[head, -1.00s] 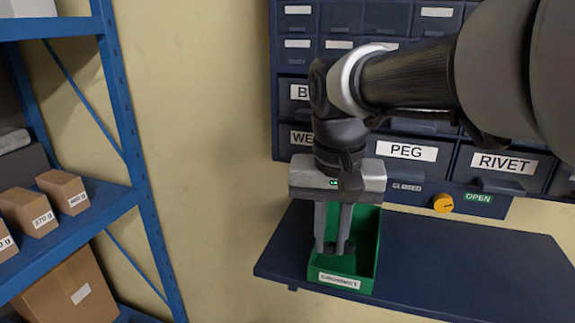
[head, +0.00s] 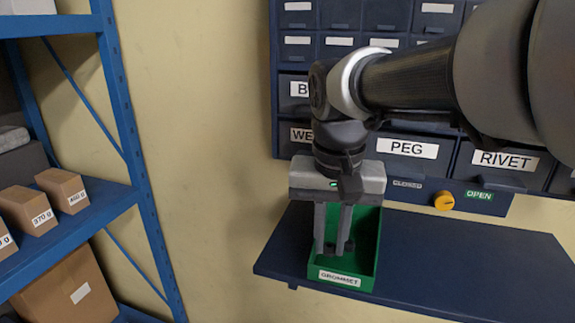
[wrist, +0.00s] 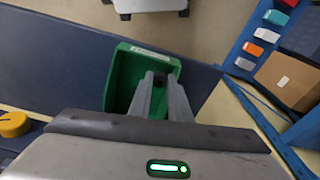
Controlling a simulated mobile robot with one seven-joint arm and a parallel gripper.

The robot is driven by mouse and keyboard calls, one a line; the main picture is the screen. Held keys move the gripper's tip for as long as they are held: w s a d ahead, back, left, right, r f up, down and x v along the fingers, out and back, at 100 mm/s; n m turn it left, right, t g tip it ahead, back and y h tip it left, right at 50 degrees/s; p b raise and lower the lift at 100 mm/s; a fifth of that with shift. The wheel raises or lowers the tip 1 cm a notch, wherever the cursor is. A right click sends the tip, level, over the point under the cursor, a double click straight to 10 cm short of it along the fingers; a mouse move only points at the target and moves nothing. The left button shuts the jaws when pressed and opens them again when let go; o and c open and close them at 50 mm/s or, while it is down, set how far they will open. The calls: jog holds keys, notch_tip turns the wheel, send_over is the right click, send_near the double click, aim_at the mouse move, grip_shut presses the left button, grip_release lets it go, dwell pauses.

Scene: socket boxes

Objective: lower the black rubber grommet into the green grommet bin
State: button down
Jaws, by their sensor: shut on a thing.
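The green grommet bin (head: 366,268) stands on the dark blue shelf, with a white GROMMET label on its front. My gripper (head: 335,250) points down into the bin, its fingertips below the rim level. It is shut on the black rubber grommet (wrist: 159,77), of which only a small dark bit shows between the fingertips in the wrist view. The grommet is mostly hidden by the fingers. The bin also shows in the wrist view (wrist: 120,90), around the fingertips. I cannot tell whether the grommet touches the bin floor.
The dark blue shelf (head: 460,262) is clear to the right of the bin. A drawer cabinet (head: 400,170) with PEG and RIVET labels rises behind, with an orange knob (head: 444,201) beside an OPEN sign. A blue rack (head: 125,110) with cardboard boxes stands at left.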

jog(key=shift+f+b, duration=1.5)
jog(key=shift+f, duration=0.75)
dwell(0.7)
jog(key=c, duration=1.6)
grip_release()
jog(key=shift+o, duration=0.2)
notch_tip(320, 180, up, 17)
jog(key=s+p, duration=0.2)
jog(key=p, duration=0.4)
jog(key=s+d+f+n+t, duration=0.1)
jog(key=s+d+f+t, duration=0.1)
jog(key=s+d+f, duration=0.3)
jog(key=s+f+n+t, duration=0.1)
jog(key=s+f+t, duration=0.1)
jog(key=f, duration=0.5)
notch_tip(320, 180, up, 21)
jog(key=p, duration=2.1)
jog(key=shift+r, duration=0.2)
